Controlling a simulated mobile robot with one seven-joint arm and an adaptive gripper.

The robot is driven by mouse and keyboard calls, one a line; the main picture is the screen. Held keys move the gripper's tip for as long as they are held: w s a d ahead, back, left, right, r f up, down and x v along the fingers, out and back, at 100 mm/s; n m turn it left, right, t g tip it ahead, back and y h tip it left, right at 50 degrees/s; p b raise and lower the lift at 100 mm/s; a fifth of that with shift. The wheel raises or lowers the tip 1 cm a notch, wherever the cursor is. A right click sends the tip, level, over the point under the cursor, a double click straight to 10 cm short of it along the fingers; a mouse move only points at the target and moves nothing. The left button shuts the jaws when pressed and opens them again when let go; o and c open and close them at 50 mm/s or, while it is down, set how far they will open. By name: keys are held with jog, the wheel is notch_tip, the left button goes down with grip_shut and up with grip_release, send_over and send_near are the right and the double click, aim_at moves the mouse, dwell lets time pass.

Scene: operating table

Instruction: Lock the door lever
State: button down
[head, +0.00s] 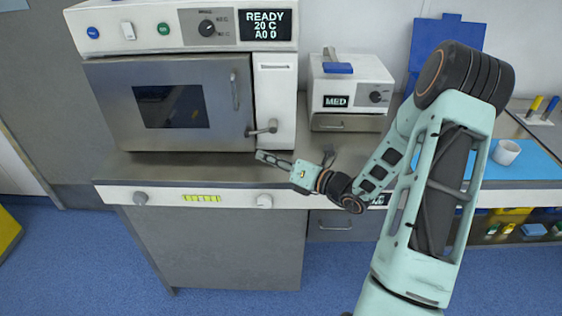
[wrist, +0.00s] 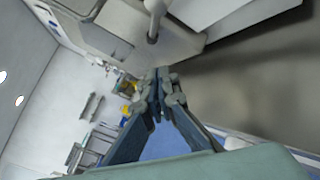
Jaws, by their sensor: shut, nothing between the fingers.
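The door lever (head: 262,129) is a grey metal handle at the lower right of the steel oven-like machine's door (head: 105,105). It points roughly sideways, with its end toward the right. My gripper (head: 262,156) is shut and empty, just below the lever in the head view and apart from it. In the wrist view my gripper's closed fingertips (wrist: 158,78) lie below a grey lever (wrist: 153,30) on a pale panel. The door looks closed against the machine's body.
A vertical handle (head: 235,92) is on the door above the lever. A smaller white device marked MED (head: 345,85) stands to the right. The steel counter (head: 150,172) is clear in front of the machine. A white cup (head: 506,152) stands on a blue mat at far right.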

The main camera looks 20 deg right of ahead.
aim_at(248, 133)
jog(key=w, duration=0.1)
jog(key=w+r, duration=0.1)
jog(key=w, duration=0.1)
jog(key=w+a+r, duration=0.1)
jog(key=shift+w+p, duration=0.25)
jog(key=shift+p, duration=0.15)
jog(key=shift+w+a+r+m+t, duration=0.1)
jog(key=shift+w+r+m+t, duration=0.1)
jog(key=shift+w+m+t, duration=0.15)
jog(key=shift+r+y, duration=0.3)
jog(key=shift+r, duration=0.05)
jog(key=shift+w, duration=0.1)
